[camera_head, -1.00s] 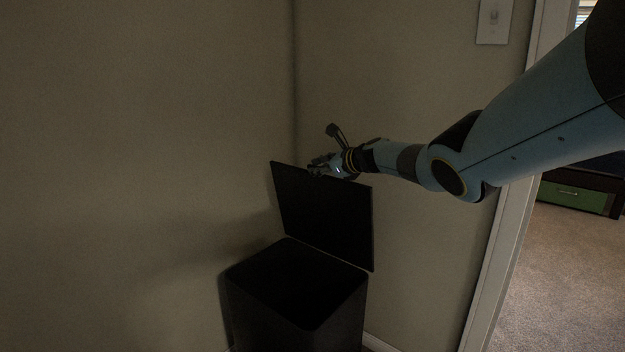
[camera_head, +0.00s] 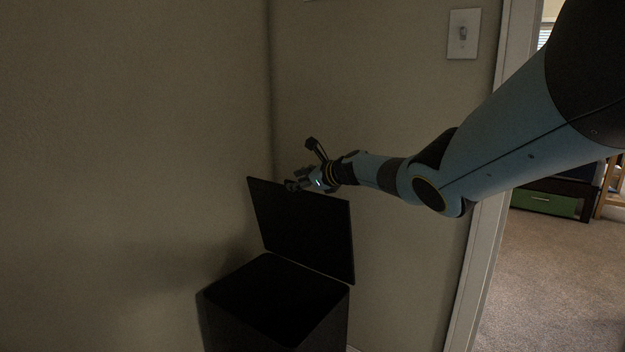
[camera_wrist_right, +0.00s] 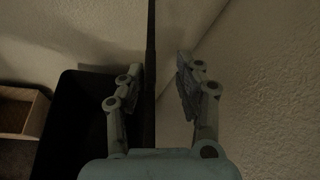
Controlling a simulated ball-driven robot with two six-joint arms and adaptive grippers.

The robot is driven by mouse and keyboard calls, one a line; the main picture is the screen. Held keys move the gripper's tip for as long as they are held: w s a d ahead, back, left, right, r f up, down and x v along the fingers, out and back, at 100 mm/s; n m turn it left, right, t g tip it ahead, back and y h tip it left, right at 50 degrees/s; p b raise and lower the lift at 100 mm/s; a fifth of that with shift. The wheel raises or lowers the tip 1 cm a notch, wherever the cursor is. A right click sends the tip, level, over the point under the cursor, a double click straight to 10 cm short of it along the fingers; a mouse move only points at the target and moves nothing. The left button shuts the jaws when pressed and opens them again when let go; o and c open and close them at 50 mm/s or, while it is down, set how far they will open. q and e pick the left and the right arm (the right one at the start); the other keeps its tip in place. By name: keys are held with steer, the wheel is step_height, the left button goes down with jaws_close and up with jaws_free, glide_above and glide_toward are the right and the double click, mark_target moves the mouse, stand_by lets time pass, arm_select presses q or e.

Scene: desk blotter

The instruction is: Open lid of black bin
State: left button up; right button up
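The black bin (camera_head: 222,317) stands in the corner by the wall. Its lid (camera_head: 305,230) is raised, standing nearly upright at the back of the dark opening. My right gripper (camera_head: 295,185) is at the lid's top edge. In the right wrist view the lid shows edge-on as a dark strip (camera_wrist_right: 150,70) between the two fingers of this gripper (camera_wrist_right: 157,80). The fingers are spread, the left one close to the lid and the right one clear of it. The bin's inside is too dark to make out. My left gripper is out of view.
Walls (camera_head: 130,150) stand close behind and left of the bin. A light switch (camera_head: 463,34) is on the wall above my right arm. A doorway with open carpet (camera_head: 540,280) is at the right. A wooden box (camera_wrist_right: 38,112) shows in the wrist view.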

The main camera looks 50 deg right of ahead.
steer(key=v, duration=1.1)
steer(key=shift+s, duration=0.2)
steer(key=shift+r, duration=0.1)
